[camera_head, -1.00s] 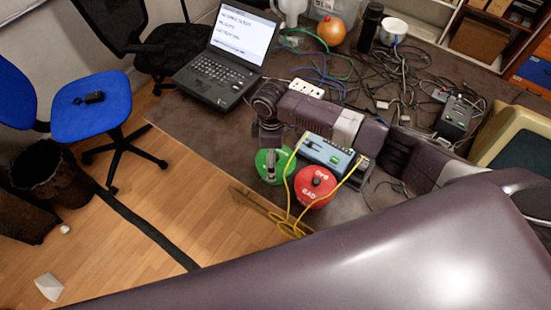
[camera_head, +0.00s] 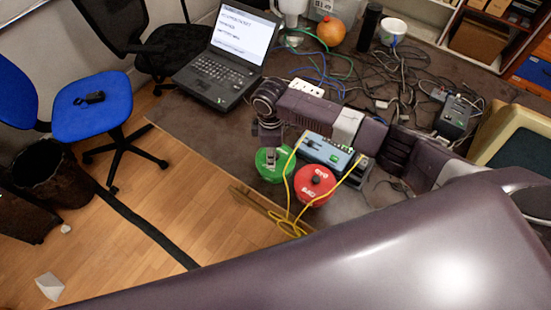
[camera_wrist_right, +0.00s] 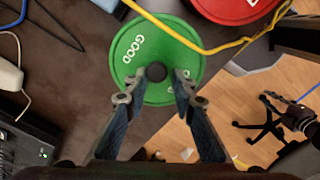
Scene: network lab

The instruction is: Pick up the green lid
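The round green lid (camera_wrist_right: 140,50), marked GOOD, has a dark knob (camera_wrist_right: 156,72) in its middle. In the head view the green lid (camera_head: 265,173) sits at the table's front edge, left of the red lid. My right gripper (camera_wrist_right: 160,83) is open over the green lid, with one fingertip on each side of the knob and a gap showing on both sides. In the head view my right gripper (camera_head: 270,158) points down at the lid and partly hides it.
A red lid (camera_head: 312,192) stands close on the right. Yellow cables (camera_head: 288,200) run between the two lids and hang over the edge from a blue-grey device (camera_head: 328,150). Behind are an open laptop (camera_head: 225,75) and tangled cables. Open floor lies left of the table.

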